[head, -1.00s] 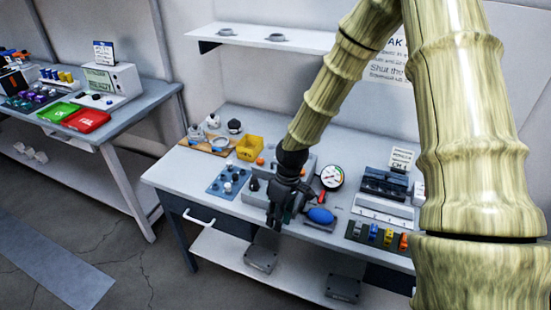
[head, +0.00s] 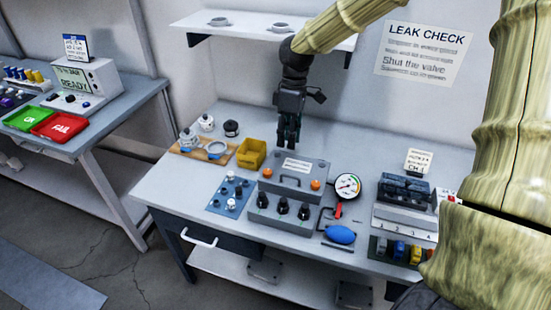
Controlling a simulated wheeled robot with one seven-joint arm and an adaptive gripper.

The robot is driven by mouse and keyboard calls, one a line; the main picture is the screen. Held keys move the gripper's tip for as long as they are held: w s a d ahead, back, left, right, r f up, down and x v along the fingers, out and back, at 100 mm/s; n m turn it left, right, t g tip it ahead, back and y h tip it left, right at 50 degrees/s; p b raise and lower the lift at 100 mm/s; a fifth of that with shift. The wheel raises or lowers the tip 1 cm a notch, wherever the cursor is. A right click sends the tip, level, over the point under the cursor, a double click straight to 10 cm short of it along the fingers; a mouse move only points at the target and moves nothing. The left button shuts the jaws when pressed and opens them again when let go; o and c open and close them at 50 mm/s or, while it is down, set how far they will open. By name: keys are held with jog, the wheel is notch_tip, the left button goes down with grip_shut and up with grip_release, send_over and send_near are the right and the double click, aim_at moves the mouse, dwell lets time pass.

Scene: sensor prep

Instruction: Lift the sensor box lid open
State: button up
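The grey sensor box (head: 272,224) stands in the middle of the workbench, with several black fittings along its front. Its lid (head: 318,166) looks closed and carries a white label, a handle (head: 290,181) on its front side and an orange knob at each side. My gripper (head: 290,146) hangs pointing down above the back of the lid, apart from the handle. Its dark fingers look close together, but the view is too small to tell whether they are open or shut. I see nothing held in it.
A yellow bin (head: 250,154) stands left of the box, above a blue mat (head: 226,205) with small parts. Right of it are a pressure gauge (head: 347,187) and a blue bulb (head: 340,234). A wall shelf (head: 240,34) overhangs behind my gripper.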

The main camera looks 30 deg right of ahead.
jog(key=s+f, duration=0.2)
jog(key=p, duration=0.2)
send_over(285, 181)
jog(key=f, duration=0.5)
jog(key=shift+w+d+f, duration=0.1)
jog(key=shift+d+f, duration=0.2)
jog(key=shift+f, duration=0.1)
jog(key=shift+s+f, duration=0.2)
jog(key=shift+f, duration=0.1)
jog(key=shift+w+a+f, duration=0.1)
jog(key=shift+a+f, duration=0.1)
jog(key=shift+f, duration=0.65)
jog(key=shift+r, duration=0.1)
jog(key=shift+c, duration=0.4)
grip_shut()
